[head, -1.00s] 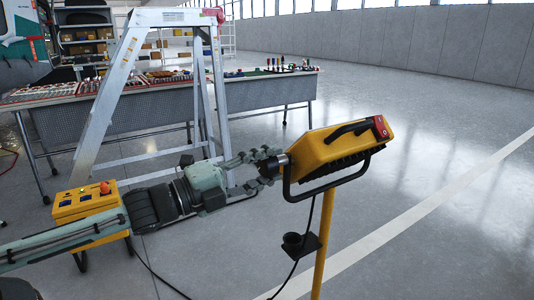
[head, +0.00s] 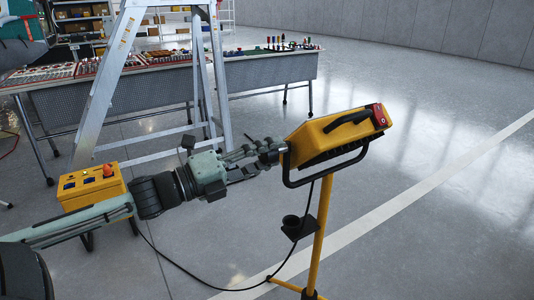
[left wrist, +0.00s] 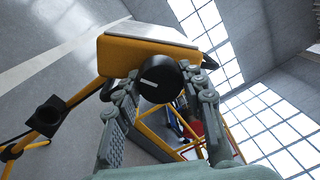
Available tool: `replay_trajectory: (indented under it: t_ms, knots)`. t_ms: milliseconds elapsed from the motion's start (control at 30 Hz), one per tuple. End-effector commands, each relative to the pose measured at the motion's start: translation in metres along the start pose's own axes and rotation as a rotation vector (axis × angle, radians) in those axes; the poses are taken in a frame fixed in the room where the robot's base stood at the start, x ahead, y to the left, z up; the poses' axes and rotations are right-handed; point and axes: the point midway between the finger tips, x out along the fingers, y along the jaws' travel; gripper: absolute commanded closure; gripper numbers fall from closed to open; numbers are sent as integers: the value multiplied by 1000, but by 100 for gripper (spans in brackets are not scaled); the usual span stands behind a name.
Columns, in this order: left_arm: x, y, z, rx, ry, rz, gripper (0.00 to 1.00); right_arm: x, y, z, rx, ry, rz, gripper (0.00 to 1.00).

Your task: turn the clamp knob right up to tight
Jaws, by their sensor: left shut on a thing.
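The clamp knob is a round black knob (left wrist: 160,80) with a white mark on its face, seen end-on in the left wrist view. It sits on the side of a yellow lamp-like head (head: 333,133) with a black handle and black bail, on a yellow pole. My left gripper (head: 268,152) reaches the knob from the left in the head view, its fingers around it. In the left wrist view its fingers (left wrist: 163,97) lie on both sides of the knob. The fingertips partly hide the knob in the head view. My right gripper is not in view.
A stepladder (head: 108,85) stands behind my left arm, before a long table (head: 120,95) of small parts. A yellow box with an orange knob (head: 92,186) stands at the left. A black cable crosses the floor to the pole. The floor at right is clear.

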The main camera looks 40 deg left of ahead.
Motion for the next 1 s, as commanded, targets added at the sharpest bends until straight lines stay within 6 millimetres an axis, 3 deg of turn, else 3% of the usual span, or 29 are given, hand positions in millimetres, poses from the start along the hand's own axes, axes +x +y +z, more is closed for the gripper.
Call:
replay_trajectory:
  t_ms: [100,133,267,667,867,1000]
  knots:
    - [0,-1,0,3,1,-1,89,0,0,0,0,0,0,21]
    - [0,-1,0,3,1,-1,57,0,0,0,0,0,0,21]
    - [0,-1,0,2,1,-1,40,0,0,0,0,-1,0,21]
    - [-5,1,0,-2,-1,1,40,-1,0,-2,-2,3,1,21]
    - [-30,2,-1,-4,-1,4,40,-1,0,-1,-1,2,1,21]
    - [-58,2,0,-5,-4,6,40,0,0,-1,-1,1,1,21]
